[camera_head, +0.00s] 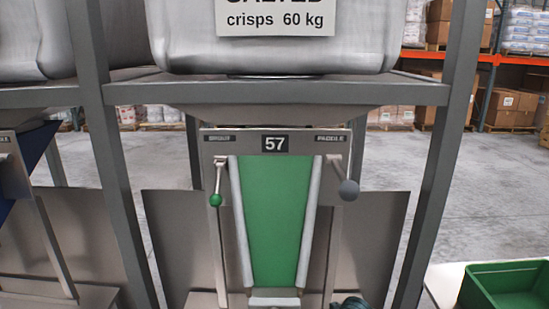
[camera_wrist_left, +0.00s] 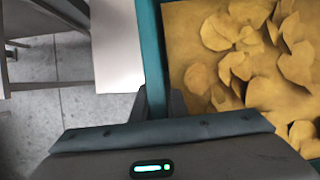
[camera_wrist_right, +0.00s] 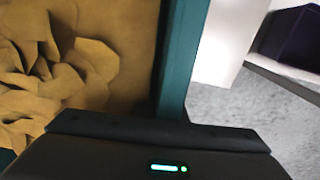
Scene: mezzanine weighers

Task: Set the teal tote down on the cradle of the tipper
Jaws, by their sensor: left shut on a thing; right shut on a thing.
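The teal tote (camera_wrist_left: 152,45) shows in the left wrist view as one wall beside a bed of yellow crisps (camera_wrist_left: 240,60). My left gripper (camera_wrist_left: 159,103) is shut on that wall. In the right wrist view the opposite teal wall (camera_wrist_right: 183,55) stands beside more crisps (camera_wrist_right: 60,65). My right gripper (camera_wrist_right: 172,112) is shut on it; its fingers are mostly hidden. In the head view neither gripper can be made out, and only a small dark teal patch shows at the bottom edge, too little to identify. I cannot identify the tipper's cradle in any view.
A weigher marked 57 (camera_head: 275,143) with a green chute (camera_head: 275,220) and two levers stands ahead inside grey frame posts (camera_head: 109,170). A green bin (camera_head: 512,283) sits on a bench at right. Pale surfaces (camera_wrist_left: 116,50) lie outside the tote, with floor beyond.

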